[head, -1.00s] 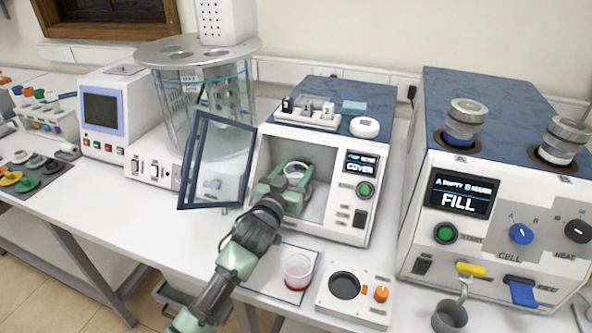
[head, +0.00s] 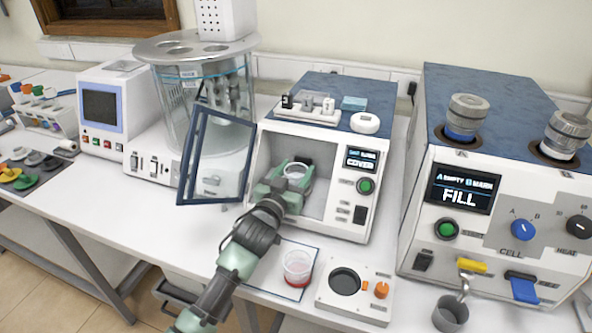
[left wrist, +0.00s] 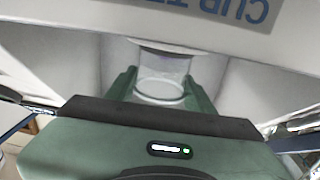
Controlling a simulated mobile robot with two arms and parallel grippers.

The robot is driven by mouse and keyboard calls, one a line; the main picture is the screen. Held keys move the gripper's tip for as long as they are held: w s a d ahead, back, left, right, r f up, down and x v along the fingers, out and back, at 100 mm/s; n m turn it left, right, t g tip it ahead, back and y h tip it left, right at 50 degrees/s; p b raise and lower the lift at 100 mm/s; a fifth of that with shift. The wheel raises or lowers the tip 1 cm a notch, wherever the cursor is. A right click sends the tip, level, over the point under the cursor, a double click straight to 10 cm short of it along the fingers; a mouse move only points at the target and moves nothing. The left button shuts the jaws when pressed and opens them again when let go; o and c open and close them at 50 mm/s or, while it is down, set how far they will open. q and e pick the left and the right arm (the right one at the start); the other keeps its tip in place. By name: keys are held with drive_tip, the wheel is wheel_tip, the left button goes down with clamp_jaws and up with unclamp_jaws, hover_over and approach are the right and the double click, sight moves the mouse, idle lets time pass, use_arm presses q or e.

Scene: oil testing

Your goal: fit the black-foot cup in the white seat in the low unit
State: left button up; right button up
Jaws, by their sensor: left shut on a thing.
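My left gripper (head: 288,179) is inside the open chamber of the low unit (head: 327,222), shut on a clear cup (head: 297,170). The cup looks upright between the two green fingers, its pale round rim showing. In the left wrist view the clear cup (left wrist: 163,72) is between the fingers, below a white panel with upside-down lettering. My right gripper is not in view.
The unit's framed glass door (head: 217,160) stands open on the left. A red-footed clear cup (head: 298,268) stands on the mat in front, beside a white block with a dark round hole (head: 345,281). A larger blue-topped machine (head: 470,225) stands to the right.

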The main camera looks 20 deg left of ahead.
use_arm(q)
drive_tip(key=o, duration=1.5)
drive_tip(key=shift+o, duration=0.2)
drive_tip(key=shift+f, duration=0.1)
drive_tip(key=shift+s+f, duration=0.1)
drive_tip(key=shift+s, duration=0.45)
drive_tip(key=s, duration=0.4)
drive_tip(key=s+b, duration=0.1)
drive_tip(key=s, duration=0.1)
drive_tip(key=shift+s+a, duration=0.1)
drive_tip(key=shift+a, duration=0.2)
drive_tip(key=shift+s, duration=0.25)
drive_tip(key=shift+r, duration=0.2)
